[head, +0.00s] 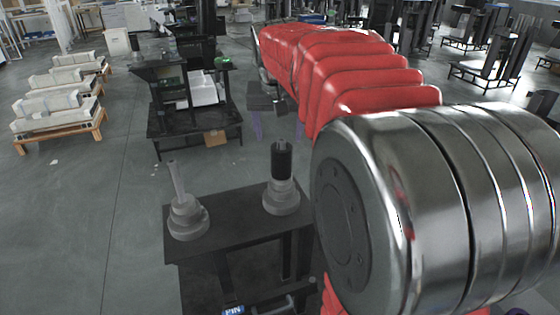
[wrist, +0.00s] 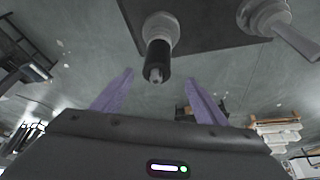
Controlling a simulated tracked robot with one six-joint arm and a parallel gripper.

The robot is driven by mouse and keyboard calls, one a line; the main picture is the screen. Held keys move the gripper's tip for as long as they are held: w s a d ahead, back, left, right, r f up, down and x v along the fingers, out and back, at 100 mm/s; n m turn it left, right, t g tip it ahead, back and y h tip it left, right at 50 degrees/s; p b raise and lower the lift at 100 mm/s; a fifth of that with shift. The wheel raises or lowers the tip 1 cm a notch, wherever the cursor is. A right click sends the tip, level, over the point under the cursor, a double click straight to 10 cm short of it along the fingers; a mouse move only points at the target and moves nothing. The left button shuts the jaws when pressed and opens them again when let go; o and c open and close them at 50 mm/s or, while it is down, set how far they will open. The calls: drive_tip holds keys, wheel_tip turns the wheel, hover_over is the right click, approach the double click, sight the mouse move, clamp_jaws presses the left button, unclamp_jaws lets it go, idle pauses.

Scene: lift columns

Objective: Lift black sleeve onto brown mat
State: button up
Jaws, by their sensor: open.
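The black sleeve (head: 282,160) stands upright on the right-hand grey stepped column (head: 281,197) on a dark table. In the wrist view the sleeve (wrist: 157,60) shows with a grey rod tip poking from its end. My gripper (head: 278,136) is open and empty, its purple fingers spread behind the sleeve in the head view. In the wrist view the sleeve lies in line with the gap between the fingertips (wrist: 160,82), seemingly beyond them and apart from both. I cannot make out a brown mat in either view.
A second grey column (head: 187,215) with a bare rod stands at the left of the dark table (head: 235,226). My red-sleeved arm hides the right side. A black workbench (head: 190,125) stands farther back, and pale blocks on wooden pallets (head: 62,132) are at the left.

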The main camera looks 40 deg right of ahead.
sight(279, 150)
drive_tip(key=x, duration=0.7)
drive_tip(key=shift+f, duration=0.25)
drive_tip(key=shift+w, duration=0.1)
drive_tip(key=shift+d+x, duration=0.1)
drive_tip(key=shift+x, duration=1.2)
drive_tip(key=shift+d+x, duration=0.15)
drive_tip(key=shift+x, duration=1.2)
drive_tip(key=shift+c, duration=0.3)
drive_tip(key=c, duration=1.2)
